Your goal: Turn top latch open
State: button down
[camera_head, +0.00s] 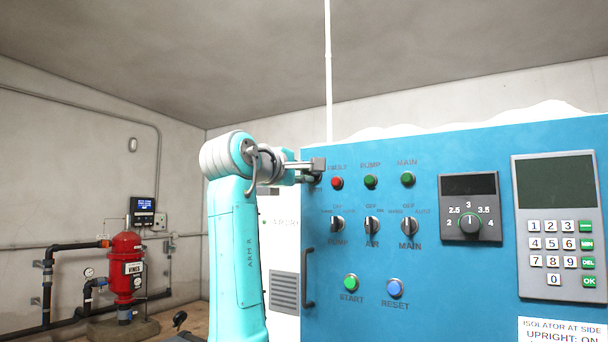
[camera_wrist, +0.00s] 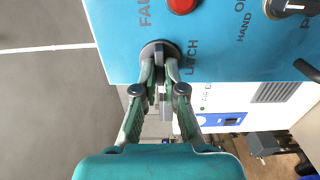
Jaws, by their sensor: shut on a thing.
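The top latch (camera_wrist: 159,47) is a dark round piece near the edge of the blue panel, beside the printed word LATCH in the wrist view. My gripper (camera_wrist: 160,68) is shut on it, with one green-grey finger on each side. The fingers hide part of the latch, so its exact angle is hard to tell. In the head view my gripper (camera_head: 309,168) reaches the upper left edge of the blue cabinet (camera_head: 450,285). The latch is mostly hidden behind it there.
A red lamp (camera_head: 337,183) sits just right of my gripper. Selector switches (camera_head: 372,225), a dial (camera_head: 469,222) and a keypad panel (camera_head: 556,225) are farther right. A door handle (camera_head: 308,277) is below. A red tank (camera_head: 126,265) with pipes stands far left.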

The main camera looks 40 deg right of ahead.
jog(key=c, duration=1.3)
grip_release()
jog(key=shift+o, duration=0.2)
jog(key=shift+a, duration=0.1)
jog(key=v, duration=1.1)
jog(key=shift+a, duration=0.4)
jog(key=shift+s, duration=0.1)
